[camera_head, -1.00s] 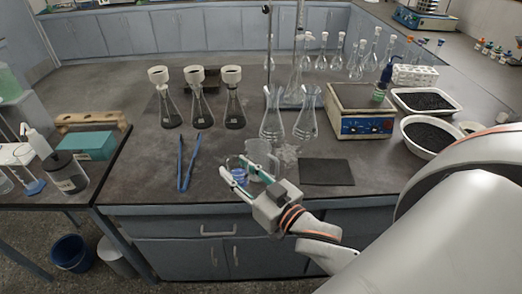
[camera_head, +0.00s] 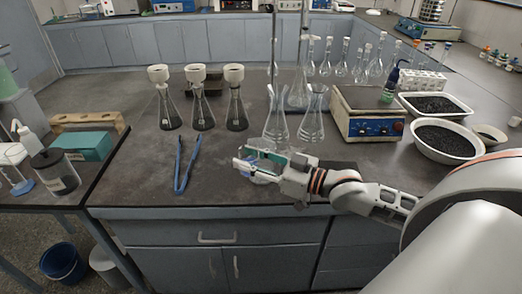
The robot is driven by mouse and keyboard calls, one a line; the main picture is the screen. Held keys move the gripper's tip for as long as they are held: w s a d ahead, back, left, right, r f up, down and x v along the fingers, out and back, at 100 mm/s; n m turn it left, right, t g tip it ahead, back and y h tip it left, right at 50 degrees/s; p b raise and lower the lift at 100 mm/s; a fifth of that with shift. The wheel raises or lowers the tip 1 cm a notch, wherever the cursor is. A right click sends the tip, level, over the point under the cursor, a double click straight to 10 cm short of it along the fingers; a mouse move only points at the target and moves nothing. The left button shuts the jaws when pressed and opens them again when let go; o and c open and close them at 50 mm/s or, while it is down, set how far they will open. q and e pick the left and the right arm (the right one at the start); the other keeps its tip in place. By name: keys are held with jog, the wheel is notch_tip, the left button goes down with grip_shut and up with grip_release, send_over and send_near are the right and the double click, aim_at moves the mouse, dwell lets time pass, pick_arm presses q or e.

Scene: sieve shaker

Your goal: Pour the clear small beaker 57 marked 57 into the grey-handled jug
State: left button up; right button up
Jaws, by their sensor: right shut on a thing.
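My right gripper (camera_head: 250,168) reaches in from the right, low over the front part of the bench. It is shut on a small clear vessel (camera_head: 262,179) with a bluish tint, which seems to be the small beaker; its mark is not legible. The fingers cover much of it. The grey-handled jug cannot be made out clearly; the gripper and the flasks are in front of or beside where a clear vessel stood. My left gripper is not in view.
Two clear flasks (camera_head: 276,122) stand just behind the gripper. Blue tongs (camera_head: 188,165) lie left, with several funnel-topped flasks (camera_head: 203,108) behind.

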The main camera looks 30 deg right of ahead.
jog(key=shift+w+d, duration=0.3)
jog(key=shift+d, duration=0.15)
jog(key=shift+r, duration=0.1)
jog(key=shift+w+d+r+m+b, duration=0.2)
jog(key=shift+w+d+m+b, duration=0.3)
jog(key=shift+m, duration=0.5)
jog(key=d+r+m, duration=0.1)
jog(key=w+d+r+m+b, duration=0.1)
jog(key=m, duration=0.1)
jog(key=w+d+m+g+b, duration=0.1)
jog(key=shift+w+d+r+m, duration=0.1)
jog(key=shift+r+m, duration=0.3)
jog(key=shift+w+d+m+b, duration=0.15)
jog(key=shift+m+b, duration=0.15)
jog(key=shift+m, duration=0.2)
